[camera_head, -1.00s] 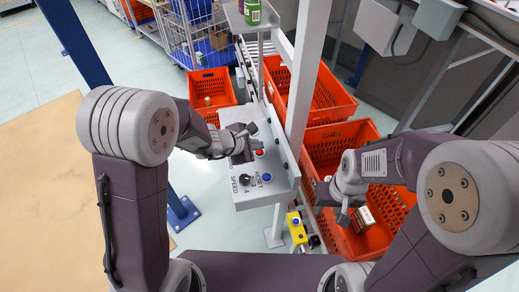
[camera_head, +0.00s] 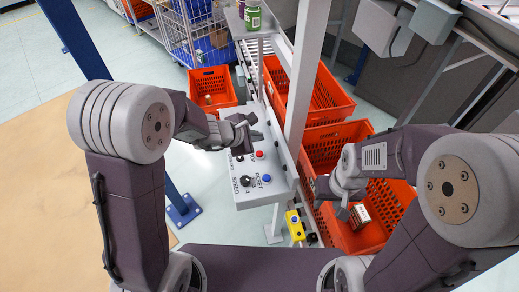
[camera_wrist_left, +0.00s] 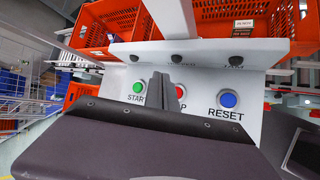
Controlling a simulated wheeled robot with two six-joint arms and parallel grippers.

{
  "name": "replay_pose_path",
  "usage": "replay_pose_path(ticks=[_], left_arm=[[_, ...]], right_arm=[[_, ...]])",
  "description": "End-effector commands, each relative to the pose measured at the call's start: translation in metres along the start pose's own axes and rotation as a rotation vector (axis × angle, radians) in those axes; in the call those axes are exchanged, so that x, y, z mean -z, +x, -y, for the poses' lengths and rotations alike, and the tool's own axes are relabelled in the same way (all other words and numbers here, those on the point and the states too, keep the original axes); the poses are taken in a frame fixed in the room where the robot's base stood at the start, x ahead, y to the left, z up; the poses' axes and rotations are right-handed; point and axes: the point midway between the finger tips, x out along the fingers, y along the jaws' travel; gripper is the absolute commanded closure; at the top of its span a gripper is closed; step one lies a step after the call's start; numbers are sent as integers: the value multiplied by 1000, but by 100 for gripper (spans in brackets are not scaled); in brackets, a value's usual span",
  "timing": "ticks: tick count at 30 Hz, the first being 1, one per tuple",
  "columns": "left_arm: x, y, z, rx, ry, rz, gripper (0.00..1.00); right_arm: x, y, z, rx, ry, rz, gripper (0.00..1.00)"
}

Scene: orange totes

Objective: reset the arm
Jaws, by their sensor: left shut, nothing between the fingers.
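The grey control panel (camera_head: 250,196) has a black SPEED knob (camera_head: 246,181), a blue RESET button (camera_head: 267,179) and a red button (camera_head: 260,155). In the left wrist view a green START button (camera_wrist_left: 138,87), the red button (camera_wrist_left: 180,91) and the blue RESET button (camera_wrist_left: 228,100) show. My left gripper (camera_head: 248,128) is shut and empty over the panel's far part. Its fingers (camera_wrist_left: 160,90) stand between the green and red buttons in the wrist view and hide part of the lettering. My right gripper (camera_head: 328,190) is over an orange tote; its fingers are too small to read.
Orange totes (camera_head: 343,104) stand behind and right of a white post (camera_head: 304,80). A small box (camera_head: 360,215) lies in the nearest tote (camera_head: 325,139). A green can (camera_head: 253,18) stands at the back. Open floor is at left.

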Motion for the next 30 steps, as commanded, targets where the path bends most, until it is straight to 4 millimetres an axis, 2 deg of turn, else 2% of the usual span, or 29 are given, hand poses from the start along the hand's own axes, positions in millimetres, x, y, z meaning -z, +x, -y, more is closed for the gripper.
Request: replay_pose_path(ticks=[22,24,26,30], left_arm=[[2,1,0,-1,-3,-2,100],[3,-6,-10,-27,-6,-2,100],[5,-24,-21,-60,18,-5,100],[16,-53,14,55,337,-23,100]], right_arm=[[0,1,0,0,0,0,60],[0,1,0,0,0,0,60],[0,1,0,0,0,0,60],[0,1,0,0,0,0,60]])
